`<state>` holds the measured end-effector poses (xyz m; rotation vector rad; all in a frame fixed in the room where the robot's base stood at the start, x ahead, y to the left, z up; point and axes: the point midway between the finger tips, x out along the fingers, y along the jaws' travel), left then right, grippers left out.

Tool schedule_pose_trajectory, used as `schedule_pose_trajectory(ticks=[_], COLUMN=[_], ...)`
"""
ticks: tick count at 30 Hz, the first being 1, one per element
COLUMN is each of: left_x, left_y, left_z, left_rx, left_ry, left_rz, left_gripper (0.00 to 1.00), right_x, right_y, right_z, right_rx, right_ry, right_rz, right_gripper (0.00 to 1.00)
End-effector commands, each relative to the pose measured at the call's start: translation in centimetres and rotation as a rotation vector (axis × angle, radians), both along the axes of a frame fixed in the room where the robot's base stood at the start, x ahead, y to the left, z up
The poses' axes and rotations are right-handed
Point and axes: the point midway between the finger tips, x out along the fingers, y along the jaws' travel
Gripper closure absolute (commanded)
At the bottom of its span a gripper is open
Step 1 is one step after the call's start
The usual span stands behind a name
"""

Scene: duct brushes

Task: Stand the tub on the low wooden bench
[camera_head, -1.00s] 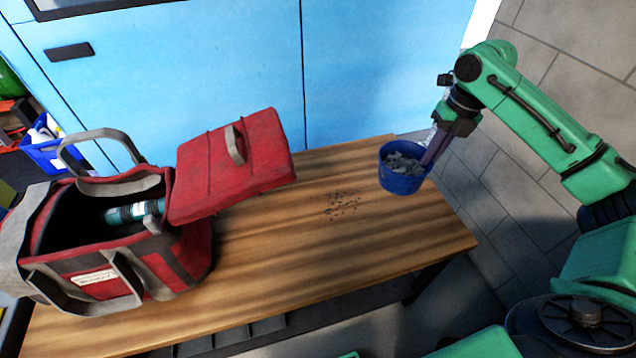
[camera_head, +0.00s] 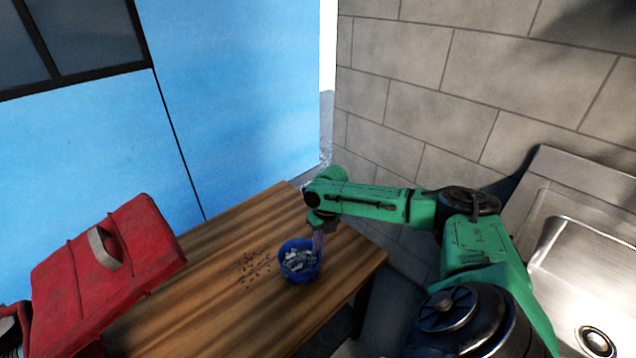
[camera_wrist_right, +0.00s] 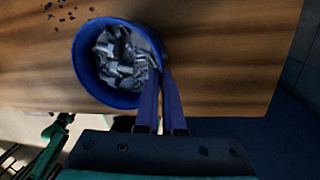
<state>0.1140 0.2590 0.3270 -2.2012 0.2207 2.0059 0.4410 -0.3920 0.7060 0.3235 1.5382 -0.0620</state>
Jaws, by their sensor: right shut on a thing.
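The tub (camera_head: 299,264) is a small blue round bucket with grey scraps in it. In the head view it appears upright over the right part of the wooden bench top (camera_head: 215,300). It also shows in the right wrist view (camera_wrist_right: 85,75). My right gripper (camera_head: 318,238) is shut on the tub's rim, its fingers (camera_wrist_right: 160,85) at the tub's wall. I cannot tell whether the tub's base touches the wood. My left gripper is not in view.
Dark specks (camera_head: 255,267) lie on the wood left of the tub. A red bag's lid (camera_head: 105,260) stands over the left of the bench. A blue cabinet (camera_head: 235,90) is behind, a block wall (camera_head: 430,85) and a metal sink (camera_head: 580,260) to the right.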

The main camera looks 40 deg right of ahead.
Motion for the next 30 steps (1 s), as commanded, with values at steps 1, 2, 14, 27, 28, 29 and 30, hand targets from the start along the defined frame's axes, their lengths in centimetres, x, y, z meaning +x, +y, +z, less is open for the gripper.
schedule_pose_trajectory(ticks=[1,2,14,27,28,29,30], left_x=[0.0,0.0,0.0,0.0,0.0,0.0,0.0], left_y=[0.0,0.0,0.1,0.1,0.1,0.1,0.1], left_z=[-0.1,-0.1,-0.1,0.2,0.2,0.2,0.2], left_rx=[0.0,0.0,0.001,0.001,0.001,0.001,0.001], left_ry=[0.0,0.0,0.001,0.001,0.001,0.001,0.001], left_rz=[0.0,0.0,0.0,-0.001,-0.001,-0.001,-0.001], left_gripper=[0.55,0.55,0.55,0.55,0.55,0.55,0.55], right_x=[0.1,0.1,0.0,-0.1,-0.1,-0.2,-0.2], right_y=[0.0,0.0,0.0,-0.9,-1.1,-1.2,-1.3], right_z=[-0.5,-0.6,-0.6,4.7,5.5,6.3,7.4], right_rx=[0.0,0.0,0.0,-0.001,-0.002,-0.002,-0.001], right_ry=[-0.002,-0.003,0.0,-0.005,-0.007,-0.005,-0.005], right_rz=[0.0,-0.001,0.001,0.0,-0.001,0.0,0.0], right_gripper=[1.0,1.0,0.65,0.65,0.65,0.65,0.65])
